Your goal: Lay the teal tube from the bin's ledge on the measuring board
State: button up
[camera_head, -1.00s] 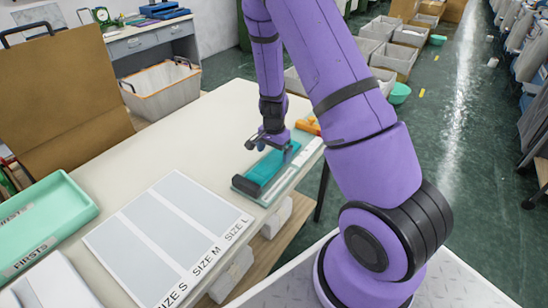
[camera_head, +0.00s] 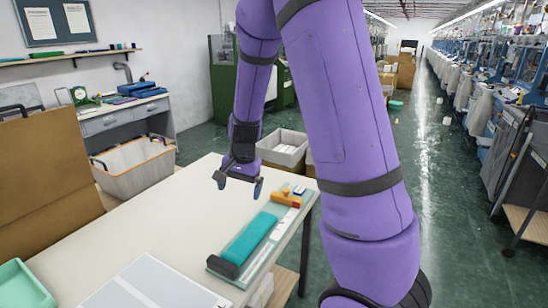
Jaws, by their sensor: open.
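The teal tube (camera_head: 250,238) lies flat along the measuring board (camera_head: 262,257), at the right end of the table. Its near end is by the board's dark end block (camera_head: 222,266). An orange slider (camera_head: 286,198) sits at the board's far end. My gripper (camera_head: 238,187) is open and empty, above the table beyond the tube and apart from it. No tube shows on the wheeled-in bin (camera_head: 135,172) at the left.
The pale table (camera_head: 150,232) has clear room left of the board. A size chart (camera_head: 150,285) and a green tray (camera_head: 22,285) are at the front left. A brown cardboard panel (camera_head: 45,185) stands behind. Grey crates (camera_head: 283,150) are on the floor beyond.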

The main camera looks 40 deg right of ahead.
jog(key=s+a+r+n+t, duration=0.2)
jog(key=s+r+n, duration=0.3)
jog(key=s+r, duration=0.6)
jog(key=s+a+r+n+t+h, duration=0.1)
jog(key=s+a+r+n, duration=0.4)
jog(key=s+r, duration=0.6)
jog(key=shift+s+a+n+t, duration=0.3)
jog(key=shift+s+n+t, duration=0.35)
jog(key=shift+s, duration=0.4)
